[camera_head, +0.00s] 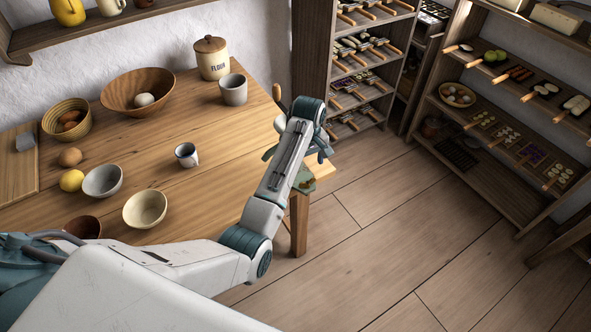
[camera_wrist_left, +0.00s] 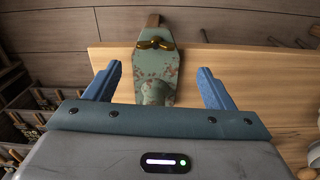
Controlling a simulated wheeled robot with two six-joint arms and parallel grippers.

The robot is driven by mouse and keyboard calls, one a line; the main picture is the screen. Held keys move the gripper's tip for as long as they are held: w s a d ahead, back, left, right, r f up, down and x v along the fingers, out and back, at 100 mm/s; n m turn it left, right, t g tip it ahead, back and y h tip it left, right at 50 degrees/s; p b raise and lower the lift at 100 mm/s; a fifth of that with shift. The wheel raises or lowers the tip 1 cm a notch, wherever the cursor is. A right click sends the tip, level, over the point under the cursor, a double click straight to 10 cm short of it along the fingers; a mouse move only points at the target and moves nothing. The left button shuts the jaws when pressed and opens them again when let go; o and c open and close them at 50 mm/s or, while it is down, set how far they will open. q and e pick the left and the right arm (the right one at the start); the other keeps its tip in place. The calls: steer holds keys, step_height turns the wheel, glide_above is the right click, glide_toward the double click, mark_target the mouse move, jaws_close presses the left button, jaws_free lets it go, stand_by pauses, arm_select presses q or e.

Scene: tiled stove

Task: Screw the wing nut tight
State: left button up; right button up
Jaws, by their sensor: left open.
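In the left wrist view a brass wing nut (camera_wrist_left: 155,43) sits near the far end of a green, rust-flecked metal piece (camera_wrist_left: 157,75) at the table's edge. My left gripper (camera_wrist_left: 158,88) is open and empty. Its two blue fingers stand either side of the metal piece, with the wing nut beyond their tips. In the head view my left gripper (camera_head: 297,154) is at the table's right edge. Part of the green piece (camera_head: 305,181) shows below it, and my arm hides the wing nut there. I cannot tell how tight the nut is. My right gripper is not in view.
The wooden table (camera_head: 215,140) holds a flour jar (camera_head: 212,60), a grey cup (camera_head: 233,89), a small mug (camera_head: 187,155) and several bowls. Shelves with tools and food stand at the back and right. The floor (camera_head: 400,230) right of the table is clear.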

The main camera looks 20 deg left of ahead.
mark_target(307, 181)
arm_select(q)
steer(key=shift+n, duration=0.3)
steer(key=f, duration=0.3)
steer(key=f+p, duration=0.1)
steer(key=f, duration=0.2)
steer(key=f+p, duration=0.1)
steer(key=f, duration=0.1)
steer(key=shift+w+d+f, duration=0.15)
steer(key=shift+w+f, duration=0.25)
steer(key=shift+c, duration=0.3)
steer(key=c, duration=0.9)
